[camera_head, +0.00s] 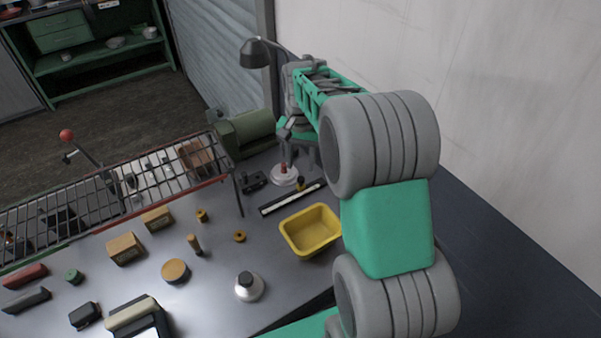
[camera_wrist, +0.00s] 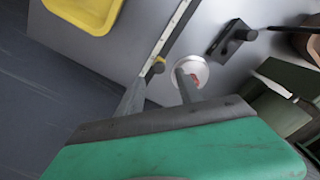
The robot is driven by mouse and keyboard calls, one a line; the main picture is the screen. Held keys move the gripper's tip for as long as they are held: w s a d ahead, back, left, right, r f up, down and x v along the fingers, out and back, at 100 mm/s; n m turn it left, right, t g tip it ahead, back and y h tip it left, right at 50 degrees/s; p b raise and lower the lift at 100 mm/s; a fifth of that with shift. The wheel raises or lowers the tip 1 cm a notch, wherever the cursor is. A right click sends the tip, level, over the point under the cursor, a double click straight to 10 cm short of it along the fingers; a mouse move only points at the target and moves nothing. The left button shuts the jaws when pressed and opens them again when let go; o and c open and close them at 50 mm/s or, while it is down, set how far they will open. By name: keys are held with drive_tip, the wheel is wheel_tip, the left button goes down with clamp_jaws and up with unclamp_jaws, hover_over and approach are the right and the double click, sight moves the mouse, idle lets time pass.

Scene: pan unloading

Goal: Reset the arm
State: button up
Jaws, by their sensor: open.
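My arm, green and grey, reaches along the right side of the head view toward the back of the metal workbench (camera_head: 215,235). My gripper (camera_head: 299,158) points down at the back of the bench, with no object seen between its fingers. In the wrist view my gripper (camera_wrist: 158,88) has its two fingers apart. A white round disc with a red mark (camera_wrist: 190,72) lies behind the right finger there. In the head view this disc (camera_head: 285,177) sits just below the fingers. I cannot tell whether the fingers touch it.
A yellow bin (camera_head: 311,231) and a dark-and-white strip (camera_head: 292,198) lie in front of the gripper. A black device (camera_head: 254,181), a green machine (camera_head: 245,132) and a black lamp (camera_head: 255,53) are close by. A wire rack (camera_head: 110,195) stands left. The wall (camera_head: 480,100) is right.

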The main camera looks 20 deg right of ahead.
drive_tip(key=shift+r, duration=1.6)
drive_tip(key=s+a+r+n+t, duration=0.1)
drive_tip(key=s+a+n+t, duration=0.1)
drive_tip(key=s, duration=0.7)
drive_tip(key=s+a+r+n+t, duration=0.2)
drive_tip(key=s+a+n, duration=0.2)
drive_tip(key=s, duration=0.5)
drive_tip(key=shift+s+a+n, duration=0.3)
drive_tip(key=shift+a+n, duration=0.1)
drive_tip(key=shift+a, duration=0.4)
drive_tip(key=shift+r, duration=0.1)
